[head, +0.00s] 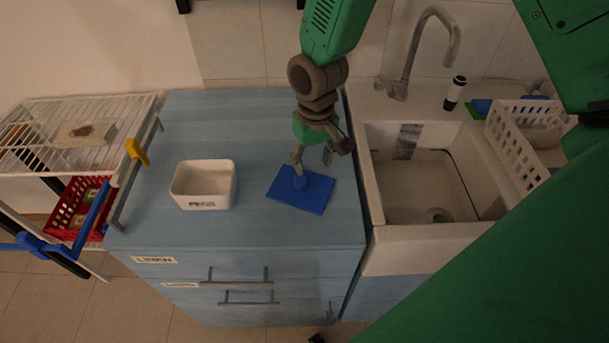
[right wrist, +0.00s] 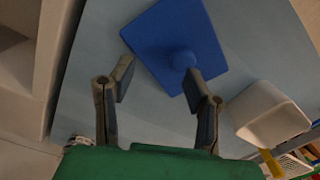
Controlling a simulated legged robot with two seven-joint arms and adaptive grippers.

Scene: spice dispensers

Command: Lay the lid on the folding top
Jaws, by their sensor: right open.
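The blue lid (head: 312,194) lies flat on the light blue cabinet top (head: 210,125), with its round knob up. It also shows in the right wrist view (right wrist: 165,35), just beyond the fingers. My right gripper (head: 314,161) is open and hangs over the lid, close to the knob. In the right wrist view my right gripper (right wrist: 161,85) has its fingers spread, with the knob nearer the right-hand finger and nothing between the tips. I cannot tell whether a finger touches the lid. My left gripper does not show.
A white lettered container (head: 204,186) stands open on the cabinet top, left of the lid. A white sink (head: 420,185) with a tap is at the right. A wire rack cart (head: 75,125) with a red basket (head: 73,212) stands at the left.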

